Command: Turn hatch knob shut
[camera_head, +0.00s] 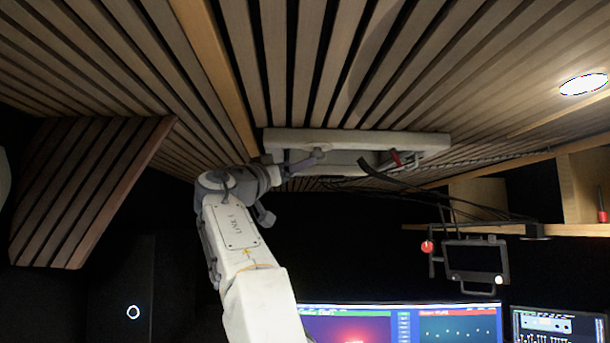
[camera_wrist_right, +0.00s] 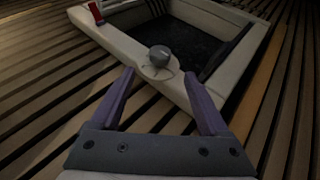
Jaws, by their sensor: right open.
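The hatch is a pale rectangular frame in the slatted ceiling; it shows in the head view (camera_head: 350,140) and in the right wrist view (camera_wrist_right: 205,15). Its round grey knob (camera_wrist_right: 160,56) sits on a pale rim in the right wrist view, with thin dark marks around its base. My right gripper is open, with purple fingers at the hatch in the head view (camera_head: 306,160). In the right wrist view my right gripper (camera_wrist_right: 159,75) has its fingertips on either side of the knob's near side, apart from it. The knob is not distinguishable in the head view. My left gripper is not in view.
A red piece sits on the hatch frame in the head view (camera_head: 396,159) and the right wrist view (camera_wrist_right: 96,13). Dark cables (camera_head: 430,195) hang right of the hatch. A small monitor (camera_head: 475,262), shelf (camera_head: 490,229) and lit screens (camera_head: 400,325) stand lower right.

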